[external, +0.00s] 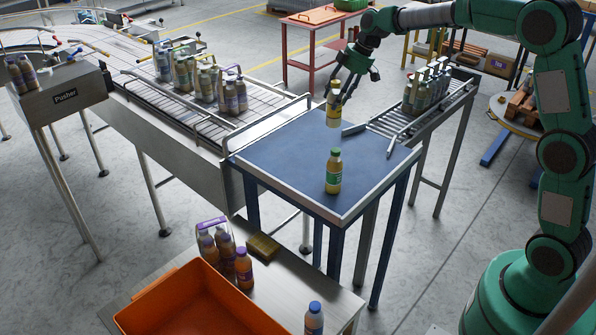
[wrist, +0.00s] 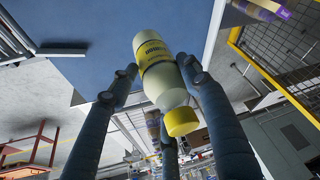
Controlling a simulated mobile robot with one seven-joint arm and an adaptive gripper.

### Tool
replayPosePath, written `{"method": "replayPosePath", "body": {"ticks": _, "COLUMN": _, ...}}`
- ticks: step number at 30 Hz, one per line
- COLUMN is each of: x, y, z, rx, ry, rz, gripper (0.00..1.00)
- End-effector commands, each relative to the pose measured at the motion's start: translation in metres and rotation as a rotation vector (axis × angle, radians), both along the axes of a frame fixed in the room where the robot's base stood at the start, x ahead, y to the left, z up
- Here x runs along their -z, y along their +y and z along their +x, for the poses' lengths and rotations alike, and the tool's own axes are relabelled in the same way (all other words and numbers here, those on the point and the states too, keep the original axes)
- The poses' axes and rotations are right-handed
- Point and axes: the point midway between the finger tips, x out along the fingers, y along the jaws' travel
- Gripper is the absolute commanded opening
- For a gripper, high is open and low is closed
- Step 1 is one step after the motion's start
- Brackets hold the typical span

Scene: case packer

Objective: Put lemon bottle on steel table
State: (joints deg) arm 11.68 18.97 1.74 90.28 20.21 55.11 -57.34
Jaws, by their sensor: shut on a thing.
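The lemon bottle (external: 333,112) has a yellow label, a yellow cap and a pale body. My gripper (external: 342,88) is shut on it and holds it over the back part of the blue-topped table, apparently in the air. In the wrist view the lemon bottle (wrist: 158,72) sits between the fingers (wrist: 160,74), with its cap toward the camera. The steel table (external: 284,288) is at the bottom of the external view, in front of the blue table. It has a bare stretch to the right of the orange crate.
A green-capped bottle (external: 333,173) stands on the blue table (external: 285,150). The steel table bears an orange crate (external: 150,292), purple-labelled bottles (external: 243,267), a yellowish block (external: 262,247) and a blue-capped bottle (external: 314,320). Conveyors with bottles adjoin the blue table.

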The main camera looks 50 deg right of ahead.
Motion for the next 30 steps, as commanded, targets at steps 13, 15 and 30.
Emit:
{"method": "replayPosePath", "body": {"ticks": 13, "x": -0.006, "y": 0.126, "z": -0.040, "rx": -0.100, "ry": 0.002, "rz": 0.003, "gripper": 0.12}}
{"method": "replayPosePath", "body": {"ticks": 15, "x": -0.007, "y": 0.151, "z": -0.051, "rx": -0.122, "ry": 0.003, "rz": 0.004, "gripper": 0.12}}
{"method": "replayPosePath", "body": {"ticks": 30, "x": -0.009, "y": 0.303, "z": -0.150, "rx": -0.266, "ry": 0.005, "rz": 0.009, "gripper": 0.12}}
